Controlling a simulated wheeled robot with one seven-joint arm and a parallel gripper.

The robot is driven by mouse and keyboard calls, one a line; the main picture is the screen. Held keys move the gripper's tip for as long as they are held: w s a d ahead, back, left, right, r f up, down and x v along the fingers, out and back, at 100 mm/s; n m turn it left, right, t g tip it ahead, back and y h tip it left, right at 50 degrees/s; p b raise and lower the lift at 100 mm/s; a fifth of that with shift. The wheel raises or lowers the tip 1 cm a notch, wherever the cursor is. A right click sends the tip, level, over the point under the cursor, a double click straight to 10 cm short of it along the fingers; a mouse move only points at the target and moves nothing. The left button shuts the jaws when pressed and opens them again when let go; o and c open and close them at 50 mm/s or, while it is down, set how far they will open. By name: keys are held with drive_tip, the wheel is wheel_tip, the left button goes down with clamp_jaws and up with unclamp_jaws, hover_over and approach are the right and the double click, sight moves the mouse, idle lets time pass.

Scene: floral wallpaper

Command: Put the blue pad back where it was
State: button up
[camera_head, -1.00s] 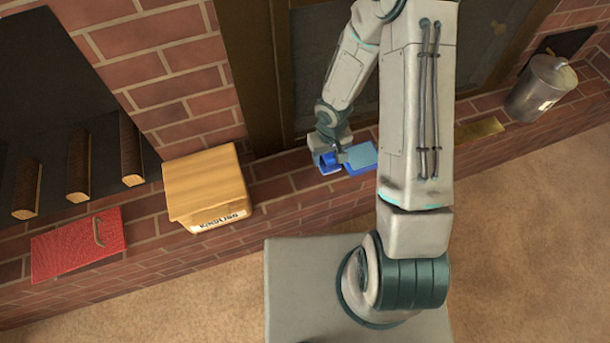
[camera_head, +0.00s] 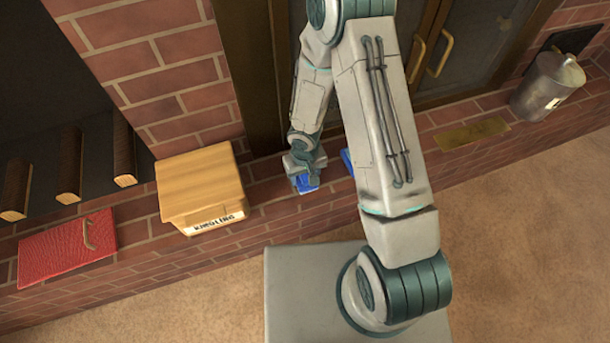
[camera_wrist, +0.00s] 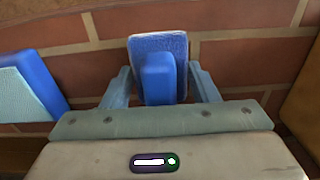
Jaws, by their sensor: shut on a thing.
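The blue pad (camera_wrist: 158,45) is in my gripper (camera_wrist: 160,88), with a darker blue block (camera_wrist: 158,78) on its near side between the two fingers. In the head view the pad (camera_head: 307,187) shows just below my gripper (camera_head: 304,170), over the brick ledge. The gripper is shut on it. A second blue thing with a pale blue face (camera_wrist: 22,98) lies to the left in the wrist view. In the head view it (camera_head: 347,161) is mostly hidden behind my arm, right of the gripper.
A wooden kindling box (camera_head: 200,185) stands on the brick ledge (camera_head: 270,190) left of my gripper. A red folder-like thing with a handle (camera_head: 66,248) lies further left. A brass plate (camera_head: 470,133) and a lidded metal canister (camera_head: 548,88) are on the right.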

drive_tip(key=o, duration=0.9)
wheel_tip(320, 180, up, 12)
drive_tip(key=p, duration=0.5)
drive_tip(key=shift+r, duration=0.1)
drive_tip(key=s+d+r+m+h, duration=0.1)
drive_tip(key=s+d+r, duration=0.1)
drive_tip(key=d+r, duration=0.35)
drive_tip(key=s+d+r+m+t, duration=0.1)
drive_tip(key=s+d+r, duration=0.1)
drive_tip(key=r, duration=0.6)
drive_tip(key=s+d+r+h, duration=0.1)
drive_tip(key=d+r, duration=0.3)
drive_tip(key=r, duration=0.3)
drive_tip(key=shift+s+d+r+m+y, duration=0.15)
drive_tip(key=shift+s+r+y, duration=0.2)
drive_tip(key=shift+s+r, duration=0.75)
drive_tip(key=shift+s+d+r+m+y, duration=0.1)
drive_tip(key=shift+s+r+m+y, duration=0.15)
drive_tip(key=shift+s+r, duration=0.8)
drive_tip(key=shift+s+d+r+m+y, duration=0.1)
drive_tip(key=shift+s+r+y, duration=0.3)
drive_tip(key=shift+s+r, duration=0.7)
